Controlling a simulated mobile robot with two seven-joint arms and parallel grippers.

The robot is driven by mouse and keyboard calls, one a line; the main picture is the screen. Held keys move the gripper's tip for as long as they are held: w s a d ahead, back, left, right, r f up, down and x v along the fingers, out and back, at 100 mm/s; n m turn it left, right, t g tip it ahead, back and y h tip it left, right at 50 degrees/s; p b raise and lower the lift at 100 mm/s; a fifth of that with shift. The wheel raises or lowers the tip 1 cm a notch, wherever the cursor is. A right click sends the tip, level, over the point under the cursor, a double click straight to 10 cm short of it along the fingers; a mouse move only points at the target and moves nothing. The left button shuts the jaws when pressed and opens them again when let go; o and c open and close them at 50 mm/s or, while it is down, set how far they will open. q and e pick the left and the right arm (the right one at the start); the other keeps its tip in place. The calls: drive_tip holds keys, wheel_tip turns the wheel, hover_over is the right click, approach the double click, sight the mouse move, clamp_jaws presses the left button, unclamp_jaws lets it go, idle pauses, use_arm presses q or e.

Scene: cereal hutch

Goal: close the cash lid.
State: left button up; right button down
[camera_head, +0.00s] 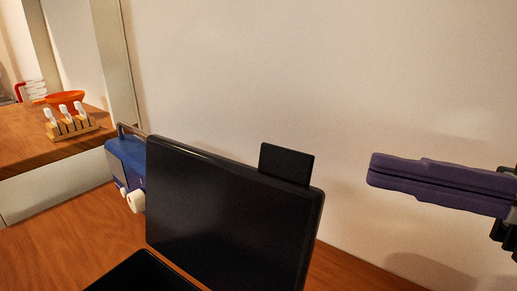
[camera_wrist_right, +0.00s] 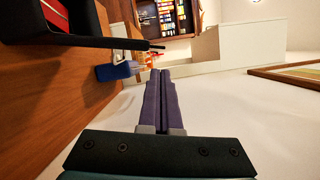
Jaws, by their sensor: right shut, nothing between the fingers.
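The cash box lid (camera_head: 230,210) is a black panel standing upright, wide open, with a small black tab (camera_head: 286,163) on its top edge. The box's dark open base (camera_head: 140,275) shows at the bottom of the head view, cut off by the frame. In the right wrist view the black cash box (camera_wrist_right: 60,22) is at the upper left, with red inside. My right gripper (camera_head: 372,170), with purple fingers, is shut and empty, to the right of the lid and apart from it. It also shows in the right wrist view (camera_wrist_right: 160,72). My left gripper is out of view.
A blue object with white knobs (camera_head: 126,165) stands just behind the lid's left side. A wooden rack (camera_head: 72,128) and an orange bowl (camera_head: 66,97) sit on a wooden surface at the far left. A pale wall rises behind the table.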

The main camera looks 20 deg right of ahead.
drive_tip(key=p+x, duration=0.1)
drive_tip(key=x, duration=0.5)
drive_tip(key=shift+a, duration=0.25)
drive_tip(key=shift+w, duration=0.2)
